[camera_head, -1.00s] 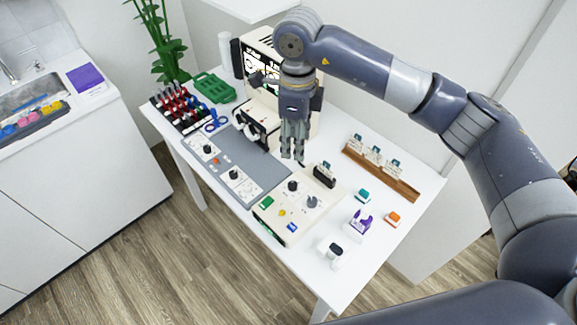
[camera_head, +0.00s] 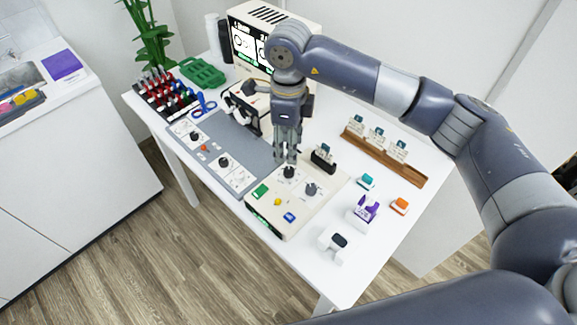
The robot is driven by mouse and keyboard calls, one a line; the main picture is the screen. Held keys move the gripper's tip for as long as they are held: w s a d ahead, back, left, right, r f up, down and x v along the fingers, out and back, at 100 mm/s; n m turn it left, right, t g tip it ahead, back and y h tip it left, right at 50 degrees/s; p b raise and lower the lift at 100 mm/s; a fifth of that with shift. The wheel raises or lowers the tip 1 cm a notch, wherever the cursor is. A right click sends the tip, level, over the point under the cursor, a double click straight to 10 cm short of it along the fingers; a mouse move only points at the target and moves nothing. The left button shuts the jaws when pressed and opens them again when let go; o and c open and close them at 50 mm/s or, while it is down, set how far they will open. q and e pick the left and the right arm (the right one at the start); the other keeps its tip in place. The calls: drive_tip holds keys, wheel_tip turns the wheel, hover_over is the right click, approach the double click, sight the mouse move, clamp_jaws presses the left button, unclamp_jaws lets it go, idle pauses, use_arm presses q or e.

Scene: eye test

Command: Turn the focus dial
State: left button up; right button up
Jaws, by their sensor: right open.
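A cream control box (camera_head: 262,211) stands on the white table, with a black dial (camera_head: 289,172) and a dark grey dial (camera_head: 311,189) on its top. A green button (camera_head: 260,191), a yellow button (camera_head: 277,202) and a blue button (camera_head: 289,217) sit in front of them. I cannot read which dial is marked focus. My right gripper (camera_head: 286,160) points down, open, with its fingertips just above or beside the black dial; I cannot tell whether they touch it. My left gripper is not in view.
A grey mat (camera_head: 240,140) with two smaller dial panels lies left of the box. A cream screen unit (camera_head: 290,32) stands behind the gripper. A wooden card rack (camera_head: 400,172) and a purple item (camera_head: 366,208) are at the right.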

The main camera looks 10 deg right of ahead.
sight(289, 170)
wheel_tip(289, 170, down, 7)
drive_tip(key=shift+f+p, duration=0.2)
drive_tip(key=shift+p, duration=0.55)
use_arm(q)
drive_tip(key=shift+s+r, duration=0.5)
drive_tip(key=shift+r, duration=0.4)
use_arm(e)
drive_tip(key=shift+f, duration=0.7)
clamp_jaws()
